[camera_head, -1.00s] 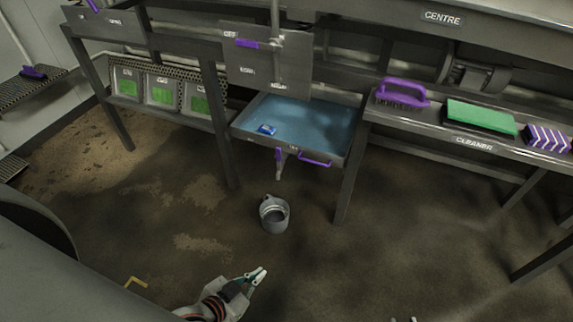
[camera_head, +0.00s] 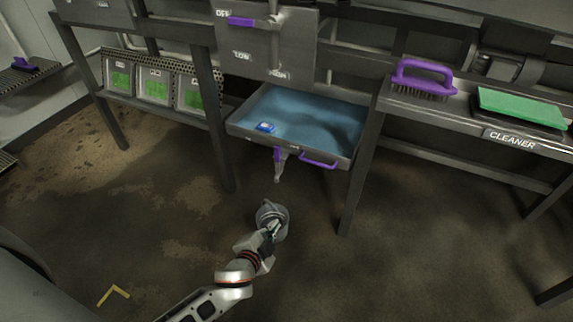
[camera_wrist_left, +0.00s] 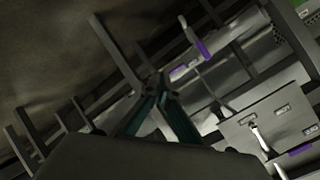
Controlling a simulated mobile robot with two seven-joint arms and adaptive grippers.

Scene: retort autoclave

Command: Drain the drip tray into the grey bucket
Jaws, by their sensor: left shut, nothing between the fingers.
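The drip tray (camera_head: 338,156) is a shallow metal drawer with blue liquid, pulled out under the bench. A small blue-and-white item (camera_head: 265,127) shows in it at the left. A purple handle (camera_head: 318,161) is on its front. A purple-levered drain valve (camera_head: 278,156) hangs below the front, its spout pointing down. My right gripper is out of view.
Bench legs (camera_head: 357,190) stand on both sides of the tray. A purple brush (camera_head: 424,78) and a green pad (camera_head: 522,106) lie on the right shelf. Green-screened boxes (camera_head: 155,89) sit on the left shelf. The floor around the bucket is mostly clear.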

